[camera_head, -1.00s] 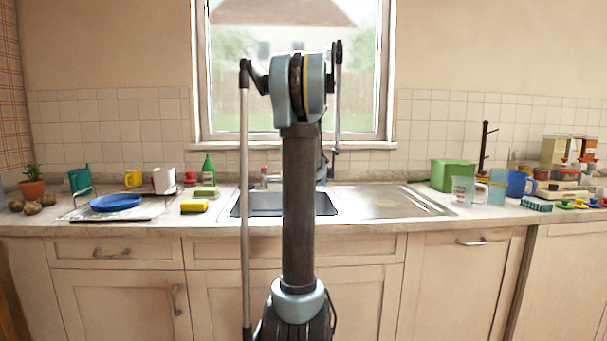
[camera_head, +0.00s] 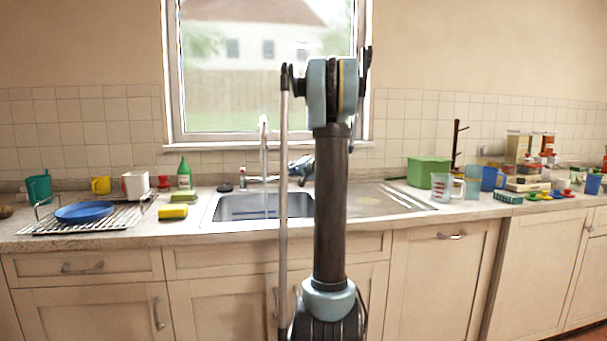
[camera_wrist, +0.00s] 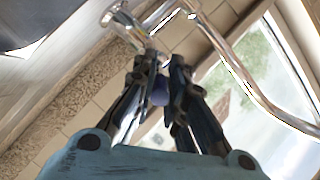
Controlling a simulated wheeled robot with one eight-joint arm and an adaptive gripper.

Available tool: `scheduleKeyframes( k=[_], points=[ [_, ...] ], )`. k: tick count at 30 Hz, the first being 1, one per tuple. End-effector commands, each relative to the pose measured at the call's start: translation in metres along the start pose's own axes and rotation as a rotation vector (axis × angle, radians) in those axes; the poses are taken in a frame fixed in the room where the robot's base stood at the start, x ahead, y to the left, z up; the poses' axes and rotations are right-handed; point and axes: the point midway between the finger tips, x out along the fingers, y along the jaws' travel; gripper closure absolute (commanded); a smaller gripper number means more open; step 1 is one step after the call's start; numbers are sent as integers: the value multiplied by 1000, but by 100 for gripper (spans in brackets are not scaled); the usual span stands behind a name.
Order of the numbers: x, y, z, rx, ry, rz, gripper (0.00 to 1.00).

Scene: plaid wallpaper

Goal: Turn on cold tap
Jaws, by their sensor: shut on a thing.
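The metal tap (camera_head: 263,152) stands behind the sink (camera_head: 230,207), with its tall spout upright. Its left handle (camera_head: 243,179) is clear of my arm. My gripper (camera_head: 301,166) is at the right side of the tap, where the cold handle is mostly hidden. In the wrist view, my gripper (camera_wrist: 163,66) has its dark fingers close together around a small bluish knob (camera_wrist: 160,92), which seems to be the cold tap handle. The shiny spout (camera_wrist: 245,84) curves past on the right.
A green bottle (camera_head: 184,174) and sponges (camera_head: 173,211) are left of the sink. A dish rack (camera_head: 128,216) with a blue plate (camera_head: 84,212) is farther left. A green box (camera_head: 428,171) and several cups stand right of the bare drainboard (camera_head: 365,200). The window is behind.

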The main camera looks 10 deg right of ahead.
Motion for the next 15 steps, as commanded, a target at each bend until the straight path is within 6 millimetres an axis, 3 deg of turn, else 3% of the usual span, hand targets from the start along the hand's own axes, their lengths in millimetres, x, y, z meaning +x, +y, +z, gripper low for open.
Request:
scheduleKeyframes(
  k=[12,13,15],
  points=[
    [4,-5,9,-8,-26,-15,100],
    [4,-5,9,-8,-26,-15,83],
    [4,-5,9,-7,-26,-15,67]
  ],
)
